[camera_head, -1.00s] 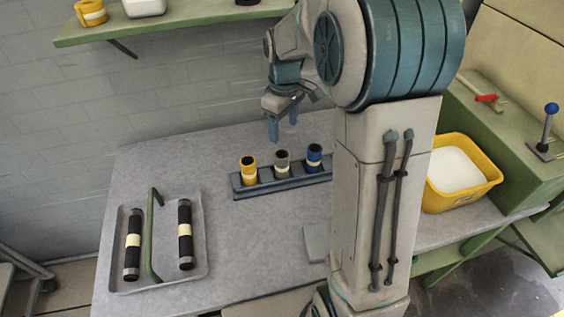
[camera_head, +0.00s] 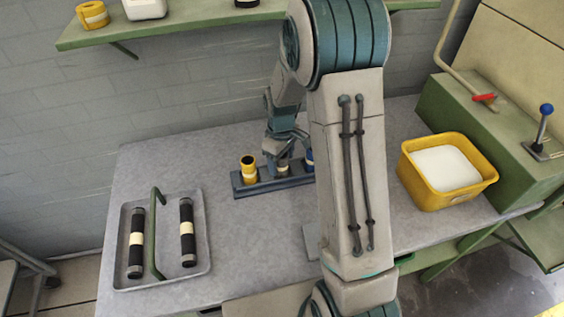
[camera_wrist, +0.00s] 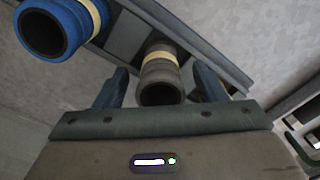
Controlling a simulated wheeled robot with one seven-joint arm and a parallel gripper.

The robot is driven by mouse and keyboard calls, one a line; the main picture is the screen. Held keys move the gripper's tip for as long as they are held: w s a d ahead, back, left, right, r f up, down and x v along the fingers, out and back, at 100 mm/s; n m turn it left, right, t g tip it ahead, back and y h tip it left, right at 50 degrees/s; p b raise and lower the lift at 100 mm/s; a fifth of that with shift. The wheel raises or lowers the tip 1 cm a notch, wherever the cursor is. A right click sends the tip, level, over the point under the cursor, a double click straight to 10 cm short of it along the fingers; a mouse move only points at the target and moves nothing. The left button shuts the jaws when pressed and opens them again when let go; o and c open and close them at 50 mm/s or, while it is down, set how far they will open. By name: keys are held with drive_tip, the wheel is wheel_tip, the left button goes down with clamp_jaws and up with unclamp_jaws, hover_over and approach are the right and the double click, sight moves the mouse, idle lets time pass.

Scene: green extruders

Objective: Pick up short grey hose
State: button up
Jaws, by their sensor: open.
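The short grey hose (camera_wrist: 160,72), with a cream band, stands upright in the dark rack (camera_head: 263,186), between a yellow hose (camera_head: 248,168) and a blue hose (camera_head: 309,157). In the head view the grey hose (camera_head: 283,169) is partly hidden by my gripper (camera_head: 284,153), which is above it. In the wrist view my gripper (camera_wrist: 163,88) is open, with one finger on each side of the grey hose and gaps showing between them. The blue hose (camera_wrist: 55,25) is at upper left there.
A grey tray (camera_head: 163,278) with two long black hoses and a green handle lies on the table's left. A yellow bin (camera_head: 420,191) with white contents stands at the right, beside the green machine. A shelf (camera_head: 160,28) runs above. The table between tray and rack is clear.

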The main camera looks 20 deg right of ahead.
drive_tip(key=c, duration=1.1)
drive_tip(key=shift+c, duration=0.2)
drive_tip(key=shift+r, duration=0.5)
drive_tip(key=s+d+r+b, duration=0.3)
drive_tip(key=s+r, duration=0.7)
drive_tip(key=s, duration=0.1)
drive_tip(key=w+d+m+b, duration=0.5)
drive_tip(key=d+m+b, duration=0.2)
drive_tip(key=m+b, duration=0.1)
drive_tip(key=shift+w+a+f+p, duration=0.15)
drive_tip(key=shift+w+a+f, duration=0.85)
drive_tip(key=shift+a+f, duration=0.75)
drive_tip(key=shift+w+a+f+p, duration=0.1)
drive_tip(key=shift+w+a+f, duration=0.9)
drive_tip(key=shift+a+f, duration=0.75)
drive_tip(key=shift+w+a+f+p, duration=0.15)
drive_tip(key=shift+w+a+f, duration=0.85)
drive_tip(key=shift+a+f, duration=0.75)
